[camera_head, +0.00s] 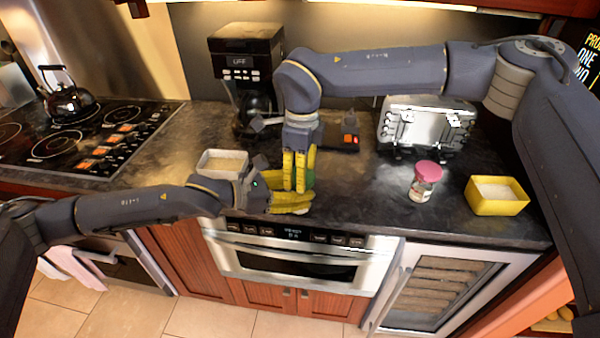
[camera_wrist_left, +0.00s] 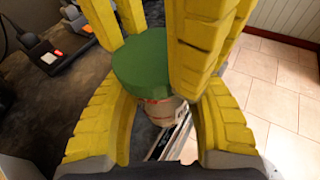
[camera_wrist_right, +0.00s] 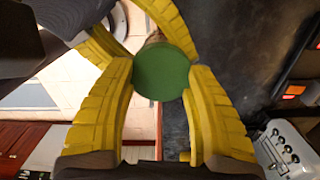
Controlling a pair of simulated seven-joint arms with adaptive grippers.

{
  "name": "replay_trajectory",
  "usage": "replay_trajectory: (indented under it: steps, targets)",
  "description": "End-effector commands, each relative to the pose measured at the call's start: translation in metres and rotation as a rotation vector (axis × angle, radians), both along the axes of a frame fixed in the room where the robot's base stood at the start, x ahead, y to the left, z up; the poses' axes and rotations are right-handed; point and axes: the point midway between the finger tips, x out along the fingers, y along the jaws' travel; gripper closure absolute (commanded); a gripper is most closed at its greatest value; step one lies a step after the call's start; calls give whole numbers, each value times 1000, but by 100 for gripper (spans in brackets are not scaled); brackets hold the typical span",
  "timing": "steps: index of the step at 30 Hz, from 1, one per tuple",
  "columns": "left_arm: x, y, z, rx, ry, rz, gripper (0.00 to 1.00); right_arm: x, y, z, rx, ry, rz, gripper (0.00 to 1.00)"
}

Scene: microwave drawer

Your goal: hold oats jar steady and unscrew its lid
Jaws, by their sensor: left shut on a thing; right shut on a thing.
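The jar with a green lid, which I take for the oats jar, sits between my two grippers over the counter's front edge. In the head view only a sliver of green (camera_head: 309,178) shows behind the fingers. My left gripper (camera_head: 292,204) is shut around the jar's body from the left; the pale body (camera_wrist_left: 160,111) shows between its fingers in the left wrist view. My right gripper (camera_head: 299,184) points down from above, its fingers shut on either side of the green lid (camera_wrist_right: 161,72). The lid sits on the jar; I cannot tell whether it has turned.
A jar with a pink lid (camera_head: 427,172) and a yellow container (camera_head: 497,196) stand at the right. A pale open container (camera_head: 222,163) is beside my left wrist. A coffee maker (camera_head: 246,70) and toaster (camera_head: 424,124) stand behind. A microwave drawer (camera_head: 300,262) is below the counter.

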Motion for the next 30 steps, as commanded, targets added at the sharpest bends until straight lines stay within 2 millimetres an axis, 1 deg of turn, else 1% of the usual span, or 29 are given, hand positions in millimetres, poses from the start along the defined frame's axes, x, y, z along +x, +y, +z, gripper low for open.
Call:
replay_trajectory:
  steps: [3,30]
  targets:
    - [0,-1,2,-3,-2,-2,100,0,0,0,1,-4,186,82]
    - [0,-1,2,-3,-2,-2,100,4,0,0,6,-20,1611,82]
